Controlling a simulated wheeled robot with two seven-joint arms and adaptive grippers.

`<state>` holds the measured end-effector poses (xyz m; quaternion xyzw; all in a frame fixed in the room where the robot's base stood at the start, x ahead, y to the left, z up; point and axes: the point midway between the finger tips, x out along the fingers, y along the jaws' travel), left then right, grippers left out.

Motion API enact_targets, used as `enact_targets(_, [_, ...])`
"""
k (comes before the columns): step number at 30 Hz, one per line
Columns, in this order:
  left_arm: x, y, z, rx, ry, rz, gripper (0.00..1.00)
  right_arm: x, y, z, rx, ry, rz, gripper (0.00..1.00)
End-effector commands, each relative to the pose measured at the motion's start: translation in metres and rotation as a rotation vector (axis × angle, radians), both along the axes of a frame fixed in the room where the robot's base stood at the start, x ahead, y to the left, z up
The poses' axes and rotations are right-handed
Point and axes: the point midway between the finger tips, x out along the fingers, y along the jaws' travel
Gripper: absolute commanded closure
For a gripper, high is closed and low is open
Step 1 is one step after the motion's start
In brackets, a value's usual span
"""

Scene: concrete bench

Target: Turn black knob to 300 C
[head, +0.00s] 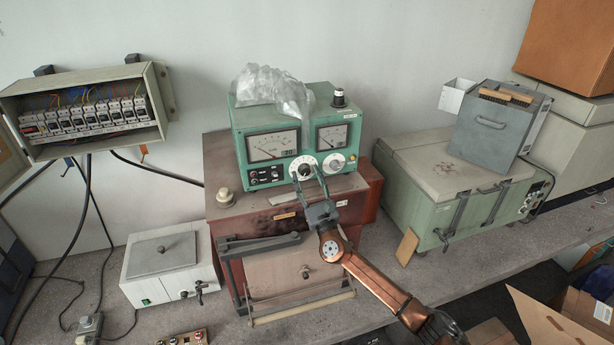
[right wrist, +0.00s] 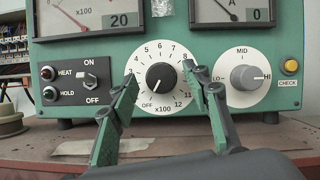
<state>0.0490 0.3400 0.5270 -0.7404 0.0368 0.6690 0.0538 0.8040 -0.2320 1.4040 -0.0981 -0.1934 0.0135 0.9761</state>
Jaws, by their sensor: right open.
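The black knob (right wrist: 160,77) sits at the centre of a white round dial on the green control box (head: 243,119). Its white mark points down and left, close to OFF. The dial reads x100, and the finger hides the lower left numbers. In the head view the knob (head: 304,169) is small between my fingertips. My right gripper (right wrist: 160,74) is open, with one green finger on each side of the knob; both stand apart from it. In the head view the right gripper (head: 308,177) reaches up to the box front. My left gripper is not in view.
A grey LO-MID-HI knob (right wrist: 246,77) is close right of my right finger. A plastic bag (head: 273,90) lies on the box. The box stands on a red-brown furnace (head: 232,224).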

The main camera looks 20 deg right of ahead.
Motion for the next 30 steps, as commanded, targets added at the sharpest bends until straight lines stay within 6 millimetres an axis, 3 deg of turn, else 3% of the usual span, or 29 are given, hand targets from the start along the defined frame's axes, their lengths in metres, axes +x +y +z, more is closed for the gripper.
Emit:
enact_targets(8, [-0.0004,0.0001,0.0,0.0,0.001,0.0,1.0,0.0011,0.0004,0.0002,0.001,0.0,0.0,0.57])
enact_targets(25, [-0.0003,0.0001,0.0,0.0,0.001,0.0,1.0,0.0009,0.0002,0.0002,0.002,0.0,0.001,0.96])
enact_targets(30, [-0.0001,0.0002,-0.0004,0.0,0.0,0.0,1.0,0.0009,0.0004,-0.0001,0.007,0.0,0.001,0.98])
